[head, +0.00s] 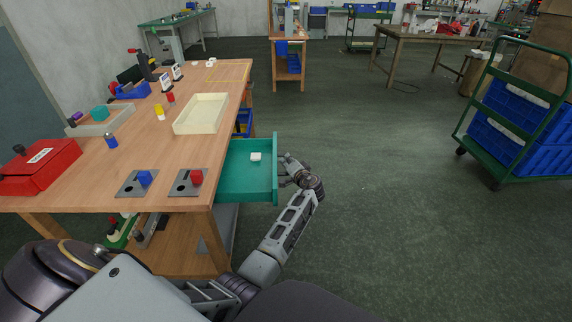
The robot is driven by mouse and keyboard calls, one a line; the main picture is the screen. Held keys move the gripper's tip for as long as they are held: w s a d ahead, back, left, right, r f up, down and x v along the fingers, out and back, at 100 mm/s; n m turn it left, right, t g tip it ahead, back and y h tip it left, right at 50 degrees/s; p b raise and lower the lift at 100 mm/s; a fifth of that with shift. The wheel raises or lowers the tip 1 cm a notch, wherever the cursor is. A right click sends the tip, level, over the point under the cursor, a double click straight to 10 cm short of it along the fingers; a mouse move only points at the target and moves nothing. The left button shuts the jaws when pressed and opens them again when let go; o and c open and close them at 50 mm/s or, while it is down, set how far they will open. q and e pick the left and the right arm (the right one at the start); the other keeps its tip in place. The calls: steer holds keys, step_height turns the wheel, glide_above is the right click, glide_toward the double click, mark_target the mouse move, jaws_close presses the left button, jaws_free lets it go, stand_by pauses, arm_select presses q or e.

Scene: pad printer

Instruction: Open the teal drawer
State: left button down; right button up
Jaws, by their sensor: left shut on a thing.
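The teal drawer (240,182) is pulled out from under the right side of the wooden table. Its inside is visible, with a small white block (256,157) lying towards the back. My left gripper (284,171) is at the outer face of the drawer front, shut on the drawer handle. The handle itself is hidden by the fingers or too small to make out. My right gripper is not in view.
The wooden table (150,160) carries a cream tray (201,114), a red box (38,168) and two grey plates with a blue and a red knob. The green floor right of the drawer is clear. A green cart (500,110) with blue crates stands far right.

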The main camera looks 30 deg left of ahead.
arm_select(q)
steer(key=c, duration=1.7)
jaws_free()
